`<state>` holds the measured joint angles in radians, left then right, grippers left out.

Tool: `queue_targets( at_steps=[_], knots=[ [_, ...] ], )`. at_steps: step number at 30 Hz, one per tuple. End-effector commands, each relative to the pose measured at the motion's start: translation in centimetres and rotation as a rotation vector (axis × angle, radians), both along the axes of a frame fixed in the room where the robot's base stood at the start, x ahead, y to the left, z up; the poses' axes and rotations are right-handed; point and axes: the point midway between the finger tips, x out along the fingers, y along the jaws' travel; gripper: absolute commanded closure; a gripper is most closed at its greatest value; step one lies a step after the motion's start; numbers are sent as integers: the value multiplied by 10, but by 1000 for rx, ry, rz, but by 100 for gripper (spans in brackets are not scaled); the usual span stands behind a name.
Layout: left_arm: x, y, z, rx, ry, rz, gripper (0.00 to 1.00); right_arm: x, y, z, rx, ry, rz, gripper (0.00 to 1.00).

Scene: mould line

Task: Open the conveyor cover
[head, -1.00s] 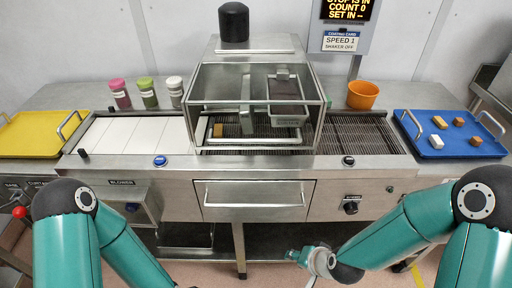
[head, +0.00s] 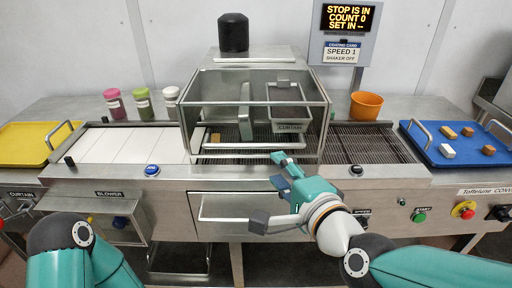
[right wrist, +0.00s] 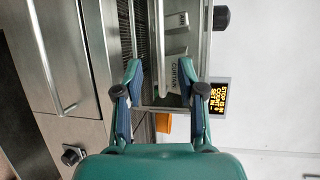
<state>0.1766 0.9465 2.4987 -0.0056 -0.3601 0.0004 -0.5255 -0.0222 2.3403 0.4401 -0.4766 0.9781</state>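The conveyor cover (head: 255,88) is a clear box with a metal frame over the middle of the belt. It sits down, closed, with a pale handle bar (head: 250,147) along its lower front. My right gripper (head: 280,164) is in front of the cover, just below and right of the middle of the bar, pointing up toward it. I cannot tell whether a finger touches the bar. My left gripper is out of view; only the left arm shows.
Inside the cover are a curtain trough (head: 289,101) and a brown piece (head: 215,137). A blue tray (head: 460,158) with several pieces stands right, a yellow tray (head: 22,146) left. An orange bowl (head: 366,106) and three jars stand behind. A drawer (head: 225,212) lies below.

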Motion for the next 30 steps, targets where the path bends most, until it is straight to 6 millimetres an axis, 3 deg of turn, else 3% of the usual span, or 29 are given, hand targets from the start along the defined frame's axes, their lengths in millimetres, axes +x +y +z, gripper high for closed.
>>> queue_targets(
  at_steps=[9, 15, 21, 30],
  knots=[
    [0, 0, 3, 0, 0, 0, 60, 65, 28, -14, -2, 3, 0, 61],
    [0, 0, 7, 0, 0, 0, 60, 96, 40, -19, -2, 1, 0, 61],
    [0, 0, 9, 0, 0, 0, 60, 111, 47, -22, -1, 1, 0, 61],
    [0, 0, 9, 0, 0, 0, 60, 114, 48, -23, -2, 0, 0, 61]
  ],
)
